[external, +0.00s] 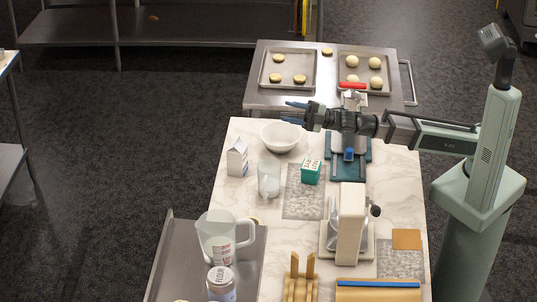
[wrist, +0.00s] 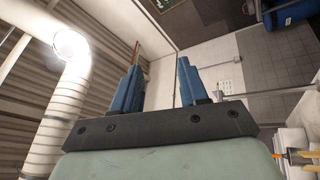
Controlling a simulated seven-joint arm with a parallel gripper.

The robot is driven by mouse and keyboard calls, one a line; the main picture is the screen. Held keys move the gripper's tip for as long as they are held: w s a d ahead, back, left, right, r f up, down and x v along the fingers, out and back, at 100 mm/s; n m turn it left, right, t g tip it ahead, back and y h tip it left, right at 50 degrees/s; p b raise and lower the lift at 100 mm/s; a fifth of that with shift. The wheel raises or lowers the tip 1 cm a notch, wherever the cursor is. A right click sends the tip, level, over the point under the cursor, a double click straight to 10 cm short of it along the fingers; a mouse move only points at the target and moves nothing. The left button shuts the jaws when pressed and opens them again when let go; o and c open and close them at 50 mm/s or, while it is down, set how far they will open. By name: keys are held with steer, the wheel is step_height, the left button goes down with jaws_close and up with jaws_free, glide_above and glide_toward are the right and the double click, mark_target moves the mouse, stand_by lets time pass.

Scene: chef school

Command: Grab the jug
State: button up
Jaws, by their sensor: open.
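A large clear jug (external: 219,238) with a handle on its right and red markings stands at the front left, at the metal tray table. A smaller clear pitcher (external: 268,180) stands on the marble counter near its left edge. My gripper (external: 297,112) is at the far end of the counter, above and behind the white bowl, pointing left. It is well away from both vessels. In the wrist view my gripper (wrist: 158,78) shows two blue fingers spread apart with nothing between them; neither vessel is in that view.
A white bowl (external: 282,137), a carton (external: 237,158), a green box (external: 311,172) and a stand mixer (external: 350,225) stand on the marble counter (external: 400,195). A flour jar (external: 221,285) stands in front of the large jug. Baking trays (external: 288,83) with dough lie behind.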

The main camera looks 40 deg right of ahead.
mark_target(268, 183)
steer(key=s+f+n+h, duration=0.2)
steer(key=s+f+n, duration=0.2)
steer(key=f+n, duration=0.2)
steer(key=s+f+n+t+h, duration=0.1)
steer(key=s+f+n+h, duration=0.1)
steer(key=f+n, duration=0.5)
steer(key=s+f+n+h, duration=0.1)
steer(key=s+f+n, duration=0.4)
steer(key=f, duration=0.7)
steer(key=shift+s+a+f+n+t+h, duration=0.1)
steer(key=shift+s+f+n+t+h, duration=0.2)
steer(key=shift+n, duration=0.4)
steer(key=shift+w+a, duration=0.2)
steer(key=shift+a, duration=0.2)
steer(key=x, duration=1.3)
steer(key=shift+f, duration=0.2)
steer(key=shift+d, duration=0.1)
steer(key=shift+c, duration=0.3)
jaws_close()
